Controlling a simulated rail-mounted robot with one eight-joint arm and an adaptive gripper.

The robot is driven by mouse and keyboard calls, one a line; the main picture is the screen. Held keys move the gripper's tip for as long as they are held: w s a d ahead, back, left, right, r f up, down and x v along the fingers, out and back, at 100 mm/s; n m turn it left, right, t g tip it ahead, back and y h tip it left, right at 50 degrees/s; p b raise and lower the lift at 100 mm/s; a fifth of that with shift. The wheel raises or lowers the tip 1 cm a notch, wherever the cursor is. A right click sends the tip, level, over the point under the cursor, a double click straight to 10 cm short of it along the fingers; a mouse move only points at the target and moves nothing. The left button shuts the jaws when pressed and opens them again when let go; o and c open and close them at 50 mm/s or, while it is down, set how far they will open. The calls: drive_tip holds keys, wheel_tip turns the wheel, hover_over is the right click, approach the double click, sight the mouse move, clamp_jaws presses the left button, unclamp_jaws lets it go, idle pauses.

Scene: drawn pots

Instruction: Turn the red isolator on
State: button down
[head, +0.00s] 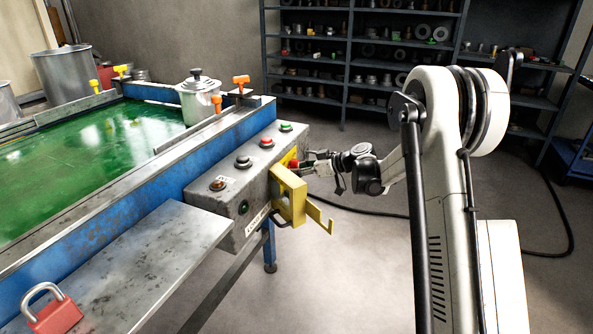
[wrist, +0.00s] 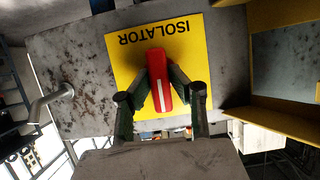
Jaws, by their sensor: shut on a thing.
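The red isolator (wrist: 157,66) is a red handle with a white line, on a yellow plate (wrist: 122,50) lettered ISOLATOR, which appears upside down in the wrist view. The handle stands nearly upright in that picture, slightly tilted. My gripper (wrist: 160,86) is shut on the handle, one finger against each side. In the head view, the red handle (head: 292,163) shows only as a small patch at the side of the grey control box (head: 232,207), with my gripper (head: 303,164) at it. The yellow guard and my fingers hide much of it there.
A yellow bracket-like guard (head: 292,197) juts from the box just in front of my gripper. Several buttons line the box top. A red padlock (head: 57,316) lies on the metal shelf (head: 150,262). A green-topped table (head: 90,150) carries a lidded pot (head: 198,100). A black cable crosses the floor.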

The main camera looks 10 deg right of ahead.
drive_tip(key=m, duration=0.1)
drive_tip(key=m+g+y, duration=0.1)
drive_tip(key=m, duration=0.1)
drive_tip(key=shift+w+d+f+g+y, duration=0.1)
drive_tip(key=shift+w+d+g+y, duration=0.05)
drive_tip(key=shift+g+y, duration=0.15)
drive_tip(key=shift+m+g+y+b, duration=0.35)
drive_tip(key=shift+m+g+y, duration=0.25)
drive_tip(key=shift+m, duration=0.9)
drive_tip(key=c, duration=1.6)
unclamp_jaws()
drive_tip(key=shift+d, duration=0.1)
drive_tip(key=v, duration=1.2)
drive_tip(key=shift+f, duration=0.2)
drive_tip(key=shift+r, duration=0.1)
